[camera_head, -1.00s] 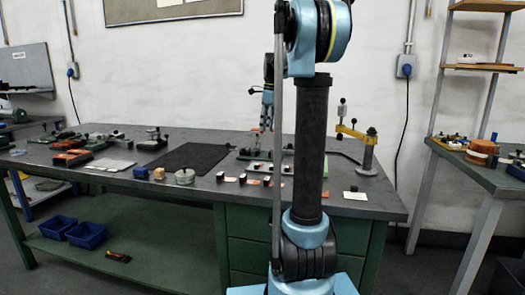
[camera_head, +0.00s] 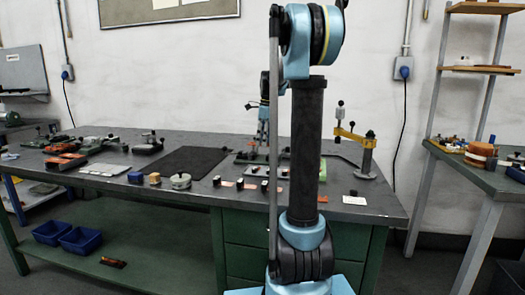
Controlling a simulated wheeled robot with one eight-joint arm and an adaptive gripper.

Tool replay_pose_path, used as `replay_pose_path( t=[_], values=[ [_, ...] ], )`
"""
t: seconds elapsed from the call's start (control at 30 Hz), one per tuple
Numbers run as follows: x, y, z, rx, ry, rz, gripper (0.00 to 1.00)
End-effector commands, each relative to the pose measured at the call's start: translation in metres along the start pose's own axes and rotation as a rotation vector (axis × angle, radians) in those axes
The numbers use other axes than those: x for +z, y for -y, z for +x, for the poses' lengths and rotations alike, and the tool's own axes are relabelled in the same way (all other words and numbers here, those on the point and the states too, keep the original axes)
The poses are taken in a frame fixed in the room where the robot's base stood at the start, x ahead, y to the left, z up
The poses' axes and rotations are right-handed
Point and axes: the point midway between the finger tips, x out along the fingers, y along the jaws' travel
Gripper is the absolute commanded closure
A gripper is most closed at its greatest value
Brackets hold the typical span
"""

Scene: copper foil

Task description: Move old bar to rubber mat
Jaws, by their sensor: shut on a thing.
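The rubber mat (camera_head: 190,160) is the flat dark rectangle on the middle of the green-legged bench, and its top looks bare. My gripper (camera_head: 262,138) is small in this view, pointing down over the bench to the right of the mat and partly beside my own arm column. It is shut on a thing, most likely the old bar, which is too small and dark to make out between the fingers.
A row of small blocks and a round metal tin (camera_head: 180,181) lines the bench's front edge. A yellow-armed stand (camera_head: 365,150) is at the right. Clamps and tools (camera_head: 65,160) crowd the left. Blue bins (camera_head: 80,238) sit on the lower shelf.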

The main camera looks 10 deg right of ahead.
Motion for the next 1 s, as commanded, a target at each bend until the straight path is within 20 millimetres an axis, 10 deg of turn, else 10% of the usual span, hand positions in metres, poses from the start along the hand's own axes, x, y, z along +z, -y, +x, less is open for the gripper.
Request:
replay_pose_path(
  t=[0.8,0.83,1.0],
  values=[
    [-0.005,0.0,0.043,0.0,0.0,0.0,0.98],
    [-0.005,0.0,0.043,0.0,0.0,0.0,0.65],
    [-0.005,0.0,0.043,0.0,0.0,0.0,0.47]
  ],
)
